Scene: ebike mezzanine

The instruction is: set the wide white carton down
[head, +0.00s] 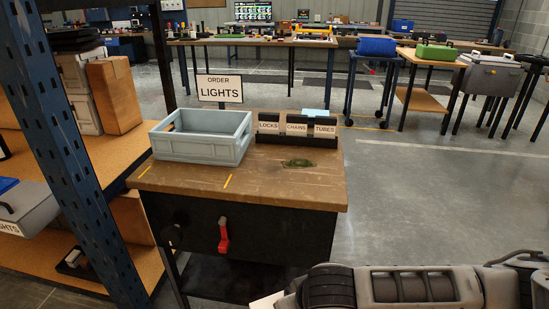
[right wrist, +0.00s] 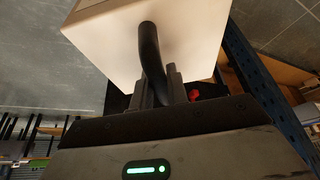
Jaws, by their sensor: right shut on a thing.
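A wide white carton (right wrist: 195,40) with a black curved handle (right wrist: 150,50) fills the upper middle of the right wrist view. My right gripper (right wrist: 160,88) is shut on the handle, and the carton hangs beyond the fingers. In the head view my right arm crosses the bottom right, and a small pale corner (head: 266,301), probably the carton, shows beside it. The rest of the carton is hidden or out of frame there. My left gripper is not in view.
A wooden-topped bench (head: 300,188) stands ahead, with a grey crate (head: 198,152), a black rack (head: 298,142) labelled locks, chains and tubes, and an order sign (head: 220,88). A red lever (head: 223,235) juts from its front. A blue upright (head: 75,150) stands left; floor right is open.

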